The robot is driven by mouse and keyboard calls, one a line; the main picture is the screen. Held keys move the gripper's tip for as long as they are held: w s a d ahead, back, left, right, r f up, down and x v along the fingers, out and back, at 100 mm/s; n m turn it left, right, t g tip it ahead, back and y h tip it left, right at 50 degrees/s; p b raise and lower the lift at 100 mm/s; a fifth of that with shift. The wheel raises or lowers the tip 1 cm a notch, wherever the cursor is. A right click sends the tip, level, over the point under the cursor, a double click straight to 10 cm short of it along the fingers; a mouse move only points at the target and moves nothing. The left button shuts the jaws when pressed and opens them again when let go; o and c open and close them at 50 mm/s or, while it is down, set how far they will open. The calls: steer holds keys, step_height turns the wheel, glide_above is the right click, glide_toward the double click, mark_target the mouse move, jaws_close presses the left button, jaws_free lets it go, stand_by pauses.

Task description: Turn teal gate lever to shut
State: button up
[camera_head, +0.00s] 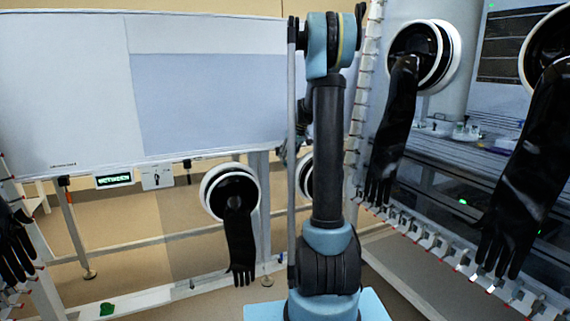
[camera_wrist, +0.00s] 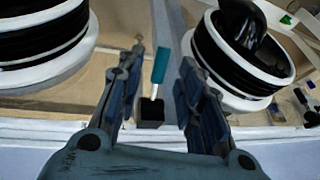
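The teal gate lever (camera_wrist: 160,66) shows in the wrist view as a teal handle on a thin metal stem. The stem rises from a black block (camera_wrist: 150,112) on a pale rail and leans slightly right. My gripper (camera_wrist: 163,58) is open, with one finger on each side of the lever and visible gaps between. The lever looks nearer the left finger; depth between fingers and handle is hard to judge. In the head view I cannot make out the lever, and my arm hides most of the gripper.
White-rimmed black glove ports flank the fingers in the wrist view, at left (camera_wrist: 45,40) and right (camera_wrist: 240,55). In the head view, black gloves hang from ports at centre (camera_head: 240,240) and right (camera_head: 395,130). A small green display (camera_head: 114,180) sits under the white panel.

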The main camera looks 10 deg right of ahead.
steer(key=shift+x, duration=1.55)
jaws_close()
